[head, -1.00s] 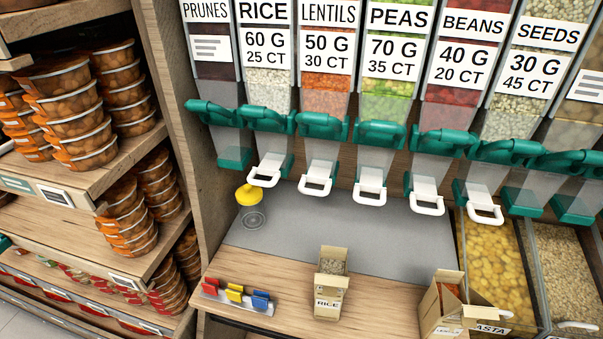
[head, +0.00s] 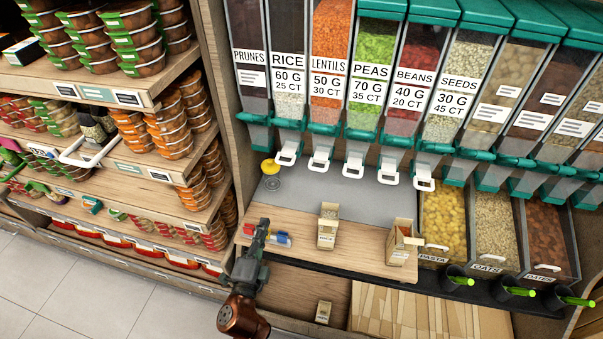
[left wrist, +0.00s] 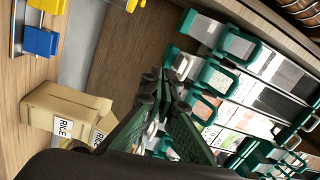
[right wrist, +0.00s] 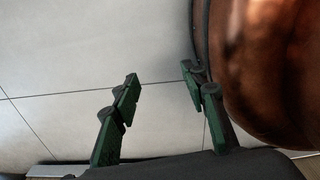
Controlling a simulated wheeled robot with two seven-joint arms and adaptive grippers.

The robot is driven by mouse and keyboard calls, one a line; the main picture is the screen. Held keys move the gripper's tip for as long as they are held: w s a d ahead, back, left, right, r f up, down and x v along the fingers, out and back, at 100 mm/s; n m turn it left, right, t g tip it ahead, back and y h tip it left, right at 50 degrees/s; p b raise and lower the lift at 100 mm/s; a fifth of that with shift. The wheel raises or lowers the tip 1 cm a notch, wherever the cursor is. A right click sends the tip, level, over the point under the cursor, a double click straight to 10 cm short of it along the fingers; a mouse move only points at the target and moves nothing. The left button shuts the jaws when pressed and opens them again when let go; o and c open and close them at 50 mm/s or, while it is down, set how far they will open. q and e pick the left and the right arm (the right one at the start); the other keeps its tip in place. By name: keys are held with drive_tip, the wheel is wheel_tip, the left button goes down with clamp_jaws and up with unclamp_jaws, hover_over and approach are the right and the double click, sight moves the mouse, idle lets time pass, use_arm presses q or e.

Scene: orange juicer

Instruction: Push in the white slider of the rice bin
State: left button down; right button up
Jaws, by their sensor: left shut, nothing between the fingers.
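The rice bin (head: 287,95) is a clear dispenser with green fittings, second from the left in the head view's row. Its white slider (head: 287,157) sticks out at the bottom front. My left gripper (head: 263,225) is low in front of the counter's left part, below and apart from the slider. It is shut and empty. In the left wrist view, its fingers (left wrist: 163,78) are together, with white handles and green-edged dispensers beyond; I cannot tell which handle is the rice one. My right gripper (right wrist: 160,73) is open and empty above the floor tiles.
An open carton labelled RICE (head: 327,228) stands on the counter, with another carton (head: 403,240) to its right. A clip rack (head: 280,238) lies near my left gripper. Neighbouring white sliders (head: 319,162) also stick out. The grey mat (head: 330,192) is mostly clear.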

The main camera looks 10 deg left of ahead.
use_arm(q)
wheel_tip(320, 180, up, 6)
drive_tip(key=d+m+t+p, duration=0.1)
drive_tip(key=d+m, duration=0.1)
drive_tip(key=w+r, duration=0.2)
drive_tip(key=w, duration=1.2)
drive_tip(key=shift+a+h, duration=0.15)
drive_tip(key=shift+h, duration=0.15)
use_arm(e)
drive_tip(key=shift+g, duration=0.3)
drive_tip(key=s, duration=0.1)
drive_tip(key=s+d, duration=0.1)
drive_tip(key=s+r, duration=0.1)
drive_tip(key=shift+s+d, duration=0.2)
drive_tip(key=shift+s, duration=0.2)
use_arm(q)
drive_tip(key=shift+w+r, duration=0.1)
